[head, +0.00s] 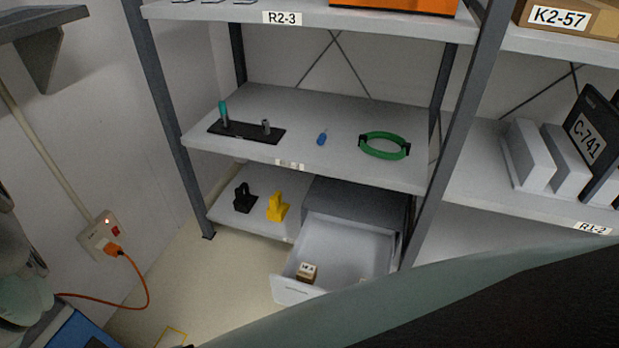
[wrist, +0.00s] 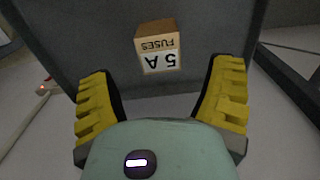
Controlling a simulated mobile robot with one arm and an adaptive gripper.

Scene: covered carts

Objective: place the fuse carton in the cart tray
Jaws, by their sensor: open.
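The fuse carton (wrist: 157,41) is a small brown box with a white label reading "5 A FUSES", upside down in the wrist view. It lies ahead of my gripper (wrist: 168,78), roughly between the lines of its two yellow ribbed fingers. The fingers are apart and nothing is held. In the head view a small labelled carton (head: 307,272) sits near the front of an open drawer (head: 345,244); its print is too small to read there. I cannot make out the cart tray in either view.
The drawer juts from a grey cabinet (head: 359,204) on the bottom shelf. A pale item (head: 362,281) in it is partly hidden. Black (head: 244,198) and yellow (head: 277,206) objects stand left of the cabinet. An orange cable (head: 146,290) hangs from the wall socket at left.

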